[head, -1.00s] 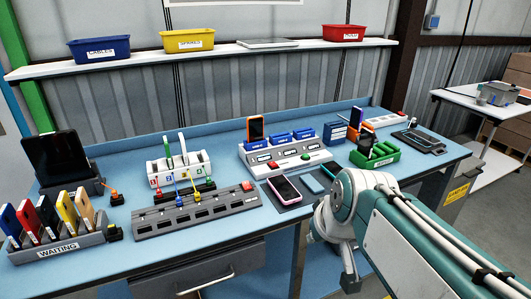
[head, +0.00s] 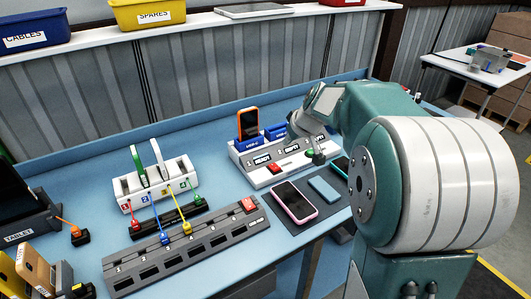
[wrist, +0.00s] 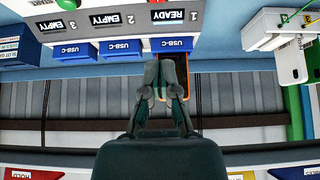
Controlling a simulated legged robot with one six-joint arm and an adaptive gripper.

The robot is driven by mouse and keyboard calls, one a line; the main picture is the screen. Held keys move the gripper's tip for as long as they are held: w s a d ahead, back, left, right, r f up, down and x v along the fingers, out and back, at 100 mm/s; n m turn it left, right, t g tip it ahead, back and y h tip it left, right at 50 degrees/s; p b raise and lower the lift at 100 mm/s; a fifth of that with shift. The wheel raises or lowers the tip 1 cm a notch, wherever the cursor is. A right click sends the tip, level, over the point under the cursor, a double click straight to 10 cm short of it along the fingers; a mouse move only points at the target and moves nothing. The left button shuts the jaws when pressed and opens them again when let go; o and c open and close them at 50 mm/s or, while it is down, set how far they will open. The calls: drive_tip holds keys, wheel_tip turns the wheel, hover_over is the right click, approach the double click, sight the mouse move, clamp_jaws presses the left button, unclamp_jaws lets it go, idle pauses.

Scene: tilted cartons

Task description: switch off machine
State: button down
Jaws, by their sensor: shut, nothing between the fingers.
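The machine is a light grey console (head: 243,172) on the blue bench. Its sloped front has a red button (head: 279,168), a green button (head: 309,153), a dark knob (head: 318,159) and READY and EMPTY labels. Blue USB-C docks (head: 249,146) line its back, and an orange phone (head: 247,122) stands in the left one. My gripper (head: 293,132) is above the docks, partly hidden by my arm. In the wrist view, upside down, my gripper (wrist: 165,60) is shut and empty, in front of the docks and orange phone (wrist: 203,88).
A pink phone (head: 295,201) and a blue slab (head: 323,190) lie on a dark mat before the console. A grey slotted rack (head: 188,246) and white holder (head: 155,184) stand left. A shelf with bins (head: 148,13) runs above the bench.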

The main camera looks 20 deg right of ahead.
drive_tip(key=shift+w+d, duration=0.15)
drive_tip(key=shift+w, duration=0.1)
drive_tip(key=shift+f, duration=0.15)
hover_over(274, 166)
drive_tip(key=s, duration=0.1)
wheel_tip(274, 166, down, 8)
drive_tip(key=shift+d, duration=0.1)
drive_tip(key=f, duration=0.3)
drive_tip(key=shift+s+d+f, duration=0.1)
drive_tip(key=shift+s+f, duration=0.05)
drive_tip(key=shift+s, duration=0.1)
drive_tip(key=shift+f, duration=0.35)
